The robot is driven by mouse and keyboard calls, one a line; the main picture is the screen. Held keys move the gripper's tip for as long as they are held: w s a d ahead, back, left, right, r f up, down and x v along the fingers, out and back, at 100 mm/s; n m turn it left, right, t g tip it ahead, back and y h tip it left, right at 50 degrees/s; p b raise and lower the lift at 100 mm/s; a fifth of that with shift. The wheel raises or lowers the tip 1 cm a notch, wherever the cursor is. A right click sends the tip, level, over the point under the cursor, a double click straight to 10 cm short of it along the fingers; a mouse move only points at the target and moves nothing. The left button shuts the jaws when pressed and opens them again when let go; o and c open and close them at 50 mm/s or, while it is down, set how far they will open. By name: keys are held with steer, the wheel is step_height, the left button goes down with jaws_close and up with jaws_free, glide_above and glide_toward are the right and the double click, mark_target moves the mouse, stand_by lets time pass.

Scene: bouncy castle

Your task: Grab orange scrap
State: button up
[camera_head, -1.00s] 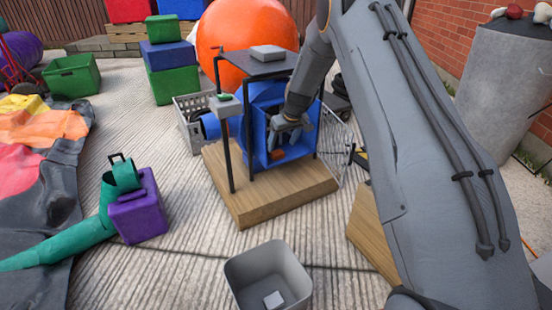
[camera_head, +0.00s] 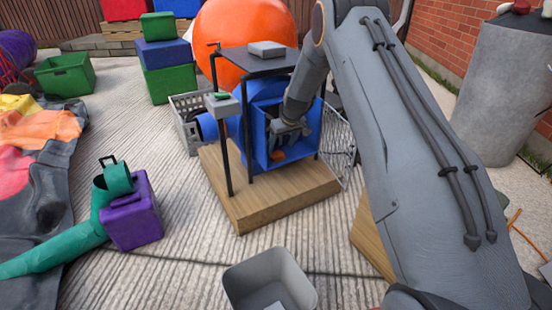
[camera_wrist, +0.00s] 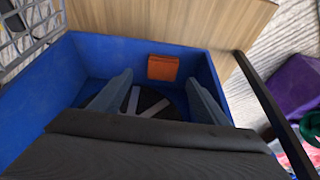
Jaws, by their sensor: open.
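The orange scrap (camera_wrist: 162,67) is a small flat square piece. In the wrist view it lies against the far wall of the blue box (camera_wrist: 115,52), beside a round dark grille with pale spokes (camera_wrist: 140,103). In the head view the scrap (camera_head: 277,155) shows low in the box's opening. My gripper (camera_wrist: 158,92) is open and empty, its two fingers reaching into the box. The scrap is a little beyond the fingertips, apart from them. In the head view my gripper (camera_head: 290,130) is at the box's opening, above the scrap.
The box stands on a wooden base (camera_head: 270,203) with black posts and a top shelf (camera_head: 255,65) above. A grey bin (camera_head: 265,278) stands in front. A purple block with a green tube (camera_head: 131,211) is at left. A wire rack (camera_head: 340,150) is at right.

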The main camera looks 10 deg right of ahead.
mark_target(277, 154)
steer(key=b+x, duration=0.3)
steer(key=x, duration=0.2)
steer(key=shift+a, duration=0.2)
steer(key=shift+r, duration=0.1)
steer(key=c, duration=1.1)
